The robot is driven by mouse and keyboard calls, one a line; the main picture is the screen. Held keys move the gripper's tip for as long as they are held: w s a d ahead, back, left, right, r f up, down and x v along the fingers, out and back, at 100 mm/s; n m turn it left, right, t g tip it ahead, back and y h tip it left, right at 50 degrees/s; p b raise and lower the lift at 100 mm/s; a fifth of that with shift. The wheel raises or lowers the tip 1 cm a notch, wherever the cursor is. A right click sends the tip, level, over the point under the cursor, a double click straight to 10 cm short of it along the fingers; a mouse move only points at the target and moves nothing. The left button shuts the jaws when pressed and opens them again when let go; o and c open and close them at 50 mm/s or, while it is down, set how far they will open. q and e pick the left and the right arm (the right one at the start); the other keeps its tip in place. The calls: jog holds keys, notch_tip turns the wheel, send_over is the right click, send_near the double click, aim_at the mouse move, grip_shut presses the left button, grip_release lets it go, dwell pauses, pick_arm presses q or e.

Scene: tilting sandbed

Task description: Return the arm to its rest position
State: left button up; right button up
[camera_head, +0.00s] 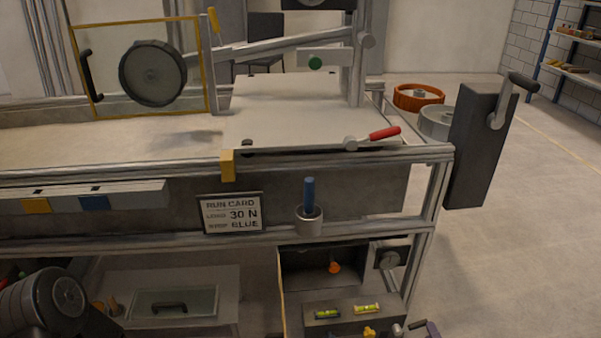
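A grey bar-like arm (285,44) slopes up from a dark round wheel (152,73) at the left to an upright post at the right, above the bed. A lever with a red handle (384,133) lies on the right end of the pale plate (300,108). A crank with a dark handle (512,95) sits on a dark box at the right. Part of my own arm shows at the bottom left. Neither gripper can be made out.
A run card (231,214) reads 30 N and BLUE. A blue peg (309,195) stands in a metal cup on the front rail. Below are a drawer-like lid (174,302) and two small levels on a dark box (350,325).

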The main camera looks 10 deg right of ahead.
jog(key=s+a+f+n+g+y, duration=0.3)
jog(key=a+n, duration=0.3)
jog(key=a, duration=0.1)
jog(key=s+a+f+n+g+y, duration=0.3)
jog(key=s+a+n, duration=0.15)
jog(key=a, duration=0.35)
jog(key=s+a+f+n+g+y, duration=0.2)
jog(key=a+f+n+g+y, duration=0.15)
jog(key=a+n, duration=0.35)
jog(key=s+a+f+n+g+h, duration=0.15)
jog(key=s+a+n+g, duration=0.25)
jog(key=s+n, duration=0.5)
jog(key=s+a+n+g+h, duration=0.25)
jog(key=s+n+g, duration=0.2)
jog(key=n, duration=0.85)
jog(key=w+a+r+n, duration=0.3)
jog(key=a+r+n, duration=0.35)
jog(key=n, duration=0.45)
notch_tip(320, 180, up, 18)
jog(key=a+p, duration=0.1)
jog(key=p, duration=1.7)
jog(key=shift+t+h, duration=0.4)
jog(key=shift+h, duration=0.05)
